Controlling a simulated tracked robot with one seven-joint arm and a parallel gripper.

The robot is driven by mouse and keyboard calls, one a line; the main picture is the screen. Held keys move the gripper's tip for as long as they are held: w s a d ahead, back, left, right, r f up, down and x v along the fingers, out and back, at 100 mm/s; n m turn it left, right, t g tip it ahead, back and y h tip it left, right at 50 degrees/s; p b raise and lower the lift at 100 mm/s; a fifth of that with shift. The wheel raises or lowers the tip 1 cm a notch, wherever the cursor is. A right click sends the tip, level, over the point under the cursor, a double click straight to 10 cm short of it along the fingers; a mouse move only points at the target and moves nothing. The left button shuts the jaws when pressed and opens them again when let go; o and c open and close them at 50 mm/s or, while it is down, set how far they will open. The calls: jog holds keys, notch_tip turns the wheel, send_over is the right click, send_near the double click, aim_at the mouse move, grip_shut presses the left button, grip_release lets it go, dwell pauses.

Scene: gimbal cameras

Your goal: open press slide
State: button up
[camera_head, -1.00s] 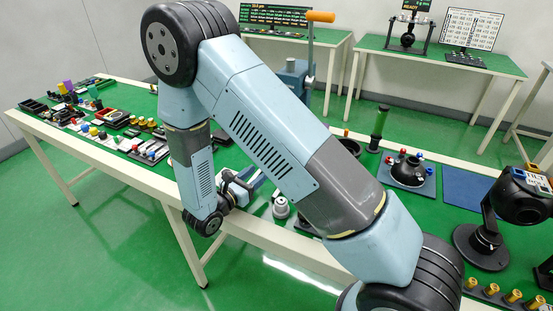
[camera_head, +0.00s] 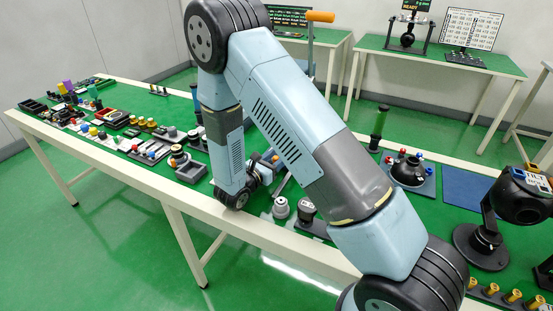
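An orange handle (camera_head: 320,16) on an upright grey rod shows above my arm, behind the table's middle. It appears to belong to the press. The press body and its slide are hidden behind my arm, so I cannot tell the slide's position. My gripper (camera_head: 268,168) is low over the front middle of the green table, left of my large arm link. It is small and partly covered by my wrist and arm. Its fingers are not clear enough to show whether they are open or shut, or whether they touch anything.
A grey knobbed cylinder (camera_head: 281,208) and a dark block (camera_head: 307,210) stand near the front edge. Many small parts fill the table's left side. A black dome with coloured knobs (camera_head: 408,172), a blue mat (camera_head: 464,188) and a black gimbal camera (camera_head: 522,197) are right.

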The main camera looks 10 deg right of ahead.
grip_shut()
dwell(0.5)
